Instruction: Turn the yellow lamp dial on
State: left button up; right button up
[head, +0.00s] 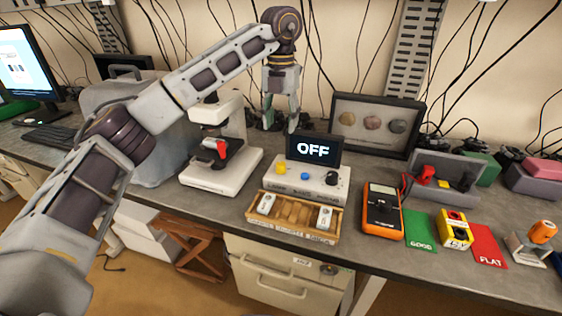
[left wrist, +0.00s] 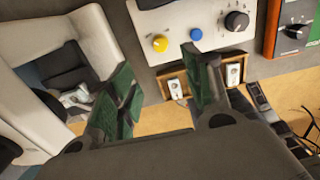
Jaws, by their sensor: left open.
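The yellow dial (head: 281,167) is a small round knob at the left of a white control box (head: 312,188) on the bench. A blue knob (head: 304,174) and a black knob (head: 331,177) sit to its right. A dark screen (head: 313,150) behind them reads OFF. My left gripper (head: 280,119) hangs open and empty, pointing down, above and behind the box's left side. In the left wrist view the yellow dial (left wrist: 159,43) shows just beyond and between the tips of the open left gripper (left wrist: 156,58), apart from both. My right gripper is not in view.
A wooden tray (head: 252,217) stands before the box. A white microscope-like device (head: 207,178) is left, an orange multimeter (head: 383,232) right. A framed display (head: 345,140) stands behind. Green GOOD (head: 417,237) and red FLAT (head: 487,240) mats lie further right.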

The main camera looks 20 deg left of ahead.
aim_at(281, 163)
pick_arm(q)
jog(key=shift+f, duration=0.15)
notch_tip(281, 163, down, 12)
jog(key=shift+b, duration=0.8)
jog(key=shift+f, duration=0.75)
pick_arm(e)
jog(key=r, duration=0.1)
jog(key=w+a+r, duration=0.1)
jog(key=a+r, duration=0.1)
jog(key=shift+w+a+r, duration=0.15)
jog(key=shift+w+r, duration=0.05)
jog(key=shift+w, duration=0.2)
pick_arm(q)
jog(key=shift+c, duration=0.3)
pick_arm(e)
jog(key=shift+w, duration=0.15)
pick_arm(q)
jog(key=c, duration=1)
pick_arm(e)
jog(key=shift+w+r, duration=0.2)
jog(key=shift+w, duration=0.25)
